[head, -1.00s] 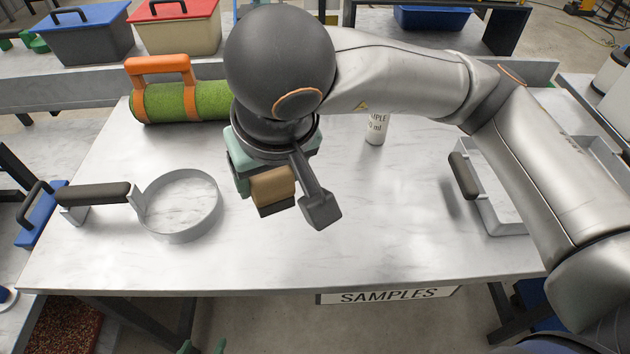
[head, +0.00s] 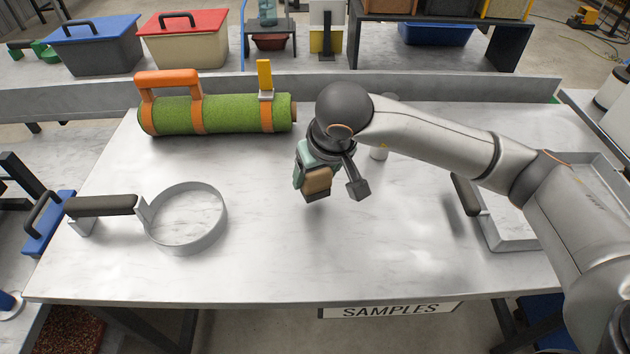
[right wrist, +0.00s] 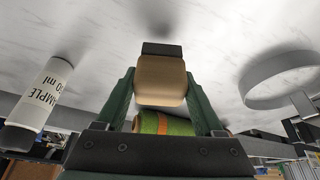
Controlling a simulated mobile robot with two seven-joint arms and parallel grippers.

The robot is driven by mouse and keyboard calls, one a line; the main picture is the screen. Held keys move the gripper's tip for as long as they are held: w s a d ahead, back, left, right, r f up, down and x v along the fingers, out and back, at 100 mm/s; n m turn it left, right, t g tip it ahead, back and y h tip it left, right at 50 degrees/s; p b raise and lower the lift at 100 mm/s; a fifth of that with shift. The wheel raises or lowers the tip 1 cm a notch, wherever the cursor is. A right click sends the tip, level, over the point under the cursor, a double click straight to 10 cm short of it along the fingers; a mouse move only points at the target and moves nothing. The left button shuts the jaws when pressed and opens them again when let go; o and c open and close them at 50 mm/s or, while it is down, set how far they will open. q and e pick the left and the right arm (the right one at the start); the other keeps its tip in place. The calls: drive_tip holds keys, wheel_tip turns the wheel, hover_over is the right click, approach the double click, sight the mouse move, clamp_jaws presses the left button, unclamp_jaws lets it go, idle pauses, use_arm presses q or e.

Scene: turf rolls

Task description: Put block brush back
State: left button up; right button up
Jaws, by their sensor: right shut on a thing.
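The block brush has a tan wooden block (head: 318,180) with a dark underside. My right gripper (head: 313,175) is shut on it and holds it above the middle of the marble-look table (head: 270,265). A shadow lies on the table apart from the brush. In the right wrist view the tan block (right wrist: 160,82) sits between the two green fingers, with its dark bristle side (right wrist: 162,48) facing away. My left gripper is not in view.
A green turf roll (head: 230,115) with orange bands lies at the back left. A ring with a dark handle (head: 185,245) is at left. A sample bottle (right wrist: 40,95) stands partly behind my arm. A metal tray (head: 515,245) is at right. The front middle is clear.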

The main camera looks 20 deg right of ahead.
drive_tip(key=shift+f, duration=1.15)
drive_tip(key=shift+s+f, duration=0.1)
drive_tip(key=shift+f, duration=0.15)
drive_tip(key=o, duration=1.2)
drive_tip(key=shift+r, duration=0.1)
drive_tip(key=shift+r, duration=0.1)
drive_tip(key=shift+r, duration=0.25)
drive_tip(key=v, duration=1.1)
drive_tip(key=shift+s+r, duration=0.15)
drive_tip(key=shift+r, duration=0.15)
